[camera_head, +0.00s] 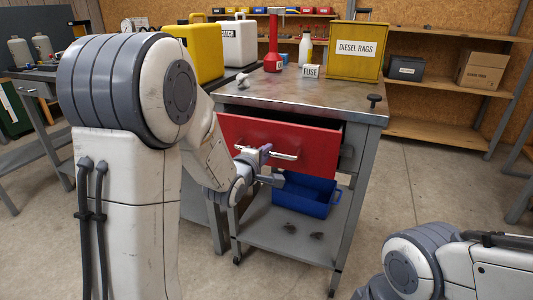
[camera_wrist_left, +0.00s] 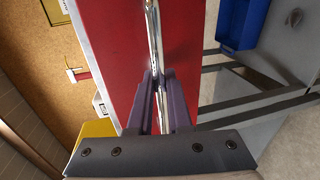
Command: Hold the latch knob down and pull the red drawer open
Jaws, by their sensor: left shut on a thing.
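The red drawer (camera_head: 235,133) is under the workbench top and appears pulled partly out, with a dark gap above its front. Its metal handle (camera_head: 287,156) runs across the front. My left gripper (camera_head: 266,153) is shut on the handle; the left wrist view shows both fingers (camera_wrist_left: 158,88) around the bar (camera_wrist_left: 153,35) against the red front (camera_wrist_left: 118,50). The black latch knob (camera_head: 374,98) stands upright at the bench top's right front corner, with no gripper on it. Whether it is pressed cannot be told. My right arm is at lower right; its gripper is out of view.
A blue bin (camera_head: 305,199) sits below the drawer on the lower shelf (camera_head: 265,238). Floor right of the bench is clear.

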